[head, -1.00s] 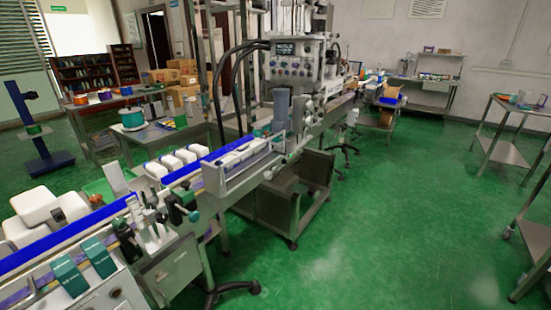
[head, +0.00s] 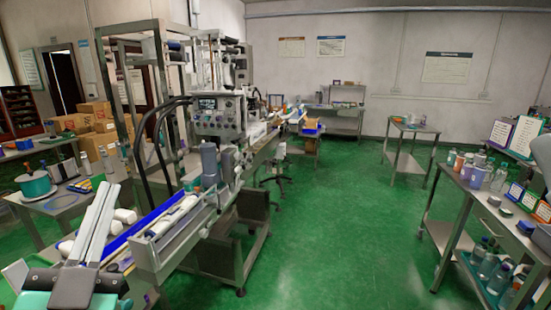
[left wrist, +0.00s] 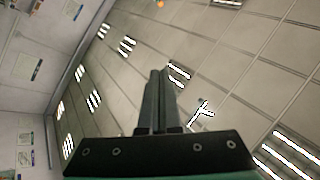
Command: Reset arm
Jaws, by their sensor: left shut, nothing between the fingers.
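My left gripper (head: 107,190) stands at the lower left of the head view. Its two grey fingers point up and lie close together, shut and empty. It appears in front of the conveyor line (head: 140,235) and hides part of it. In the left wrist view the shut fingers (left wrist: 157,75) point up toward the ceiling, with no object at their tips. My right gripper cannot be made out in the head view.
The sleeve machine (head: 218,115) stands behind the line at left of centre. A steel table (head: 462,195) with bottles and jars is at the right. A smaller table (head: 412,128) stands farther back. Green floor (head: 345,230) between them is clear.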

